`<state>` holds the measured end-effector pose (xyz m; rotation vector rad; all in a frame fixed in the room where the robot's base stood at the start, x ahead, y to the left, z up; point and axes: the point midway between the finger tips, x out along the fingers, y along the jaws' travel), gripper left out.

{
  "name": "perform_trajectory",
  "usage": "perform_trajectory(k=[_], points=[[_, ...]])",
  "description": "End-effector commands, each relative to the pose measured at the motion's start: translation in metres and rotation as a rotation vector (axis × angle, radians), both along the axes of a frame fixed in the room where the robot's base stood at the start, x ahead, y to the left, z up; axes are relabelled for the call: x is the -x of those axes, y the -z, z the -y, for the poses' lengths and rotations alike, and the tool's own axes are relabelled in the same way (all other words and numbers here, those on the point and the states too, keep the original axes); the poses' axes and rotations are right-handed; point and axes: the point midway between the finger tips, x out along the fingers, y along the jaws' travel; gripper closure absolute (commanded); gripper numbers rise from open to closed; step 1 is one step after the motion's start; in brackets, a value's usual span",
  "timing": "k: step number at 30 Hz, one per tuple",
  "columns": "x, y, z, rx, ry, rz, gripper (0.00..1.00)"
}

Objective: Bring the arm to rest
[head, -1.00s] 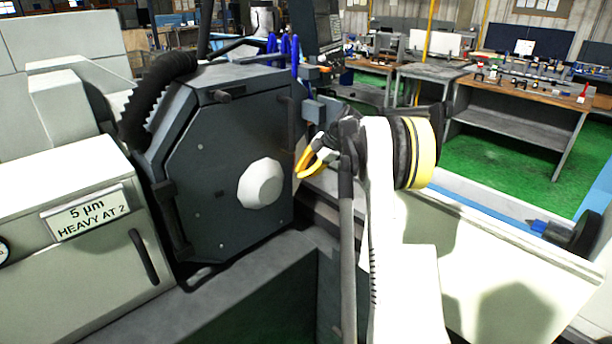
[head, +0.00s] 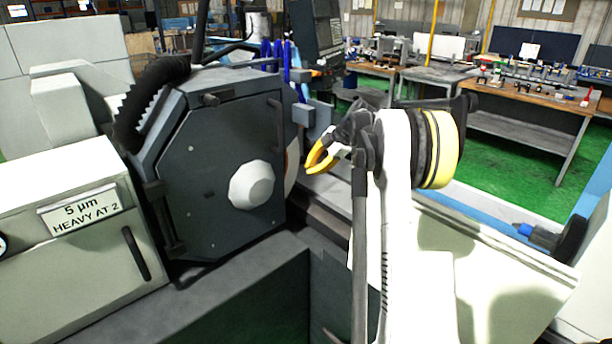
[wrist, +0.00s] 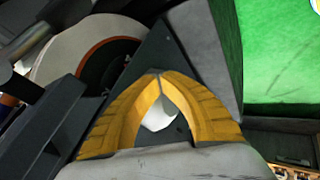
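My gripper (head: 317,159) has yellow fingers and is in front of the grinder, to the right of its dark wheel housing (head: 210,140) in the head view. In the wrist view my gripper (wrist: 159,76) has its two fingertips meeting, with a gap lower down between the curved fingers. Nothing shows held between them; a white surface is visible through the gap. My white arm reaches up from the bottom of the head view and hides part of the machine behind it.
The round grinding wheel (wrist: 85,45) sits behind the fingers at left in the wrist view. A workbench (head: 525,105) with small parts is at the back right, beyond green floor.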

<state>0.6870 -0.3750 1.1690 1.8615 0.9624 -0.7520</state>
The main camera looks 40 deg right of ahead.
Motion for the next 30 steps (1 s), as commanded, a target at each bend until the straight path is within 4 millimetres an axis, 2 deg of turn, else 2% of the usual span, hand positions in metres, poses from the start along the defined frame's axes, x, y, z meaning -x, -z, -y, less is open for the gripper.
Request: perform_trajectory(k=[3,7,16,19,20,23,26,30], points=[[0.01,-0.021,0.009,0.0,-0.002,0.0,1.0],[0.018,-0.033,0.016,0.0,0.0,-0.001,1.0],[0.021,-0.038,0.019,0.0,-0.002,0.0,1.0],[0.021,-0.041,0.01,-0.004,0.011,-0.01,1.0],[0.021,-0.043,0.004,-0.009,0.022,-0.017,1.0],[0.025,-0.052,-0.032,-0.027,0.088,-0.06,1.0],[0.039,-0.062,-0.087,-0.054,0.201,-0.12,1.0],[0.073,-0.069,-0.164,-0.092,0.382,-0.187,1.0]])
